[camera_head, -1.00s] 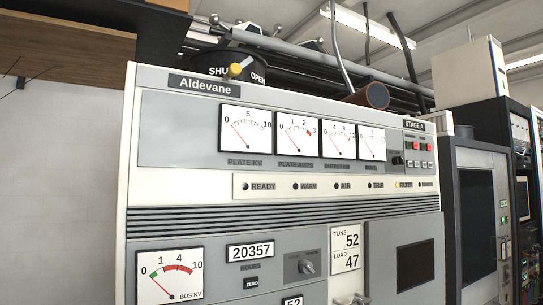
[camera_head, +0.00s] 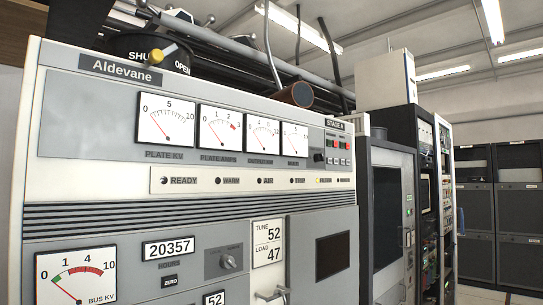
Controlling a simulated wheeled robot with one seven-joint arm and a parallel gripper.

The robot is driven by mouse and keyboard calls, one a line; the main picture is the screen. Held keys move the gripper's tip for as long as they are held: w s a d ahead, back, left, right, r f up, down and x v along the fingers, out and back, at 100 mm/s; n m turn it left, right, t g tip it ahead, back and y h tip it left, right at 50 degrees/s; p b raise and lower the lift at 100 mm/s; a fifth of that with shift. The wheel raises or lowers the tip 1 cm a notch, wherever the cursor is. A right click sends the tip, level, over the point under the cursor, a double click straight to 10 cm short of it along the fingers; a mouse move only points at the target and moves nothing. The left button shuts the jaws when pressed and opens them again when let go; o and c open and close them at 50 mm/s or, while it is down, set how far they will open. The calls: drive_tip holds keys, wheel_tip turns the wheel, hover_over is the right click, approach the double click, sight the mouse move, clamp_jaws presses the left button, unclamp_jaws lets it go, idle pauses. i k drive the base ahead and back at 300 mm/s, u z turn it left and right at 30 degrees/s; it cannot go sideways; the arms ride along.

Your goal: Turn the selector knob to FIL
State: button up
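The Aldevane transmitter cabinet (camera_head: 170,188) fills the left and middle of the view. A silver knob (camera_head: 228,262) sits on a small dark grey plate, right of the 20357 hours counter (camera_head: 168,247). A small black knob (camera_head: 318,157) sits right of the fourth meter, below the STAGE A label. The markings around both knobs are too small to read, so I cannot tell which is the selector or where FIL lies. My gripper is not in view.
A row of lamps (camera_head: 255,181) runs under the meters, one lit yellow. A metal handle (camera_head: 273,293) juts out near the bottom. A yellow-handled SHUT/OPEN valve (camera_head: 165,54) is on top. Dark racks (camera_head: 385,220) stand to the right.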

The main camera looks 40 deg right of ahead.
sight(318, 157)
drive_tip(key=z, duration=1.45)
drive_tip(key=k, duration=1.2)
drive_tip(key=z, duration=0.75)
drive_tip(key=i, duration=1.55)
drive_tip(key=u, duration=0.7)
drive_tip(key=i, duration=0.6)
drive_tip(key=u, duration=0.55)
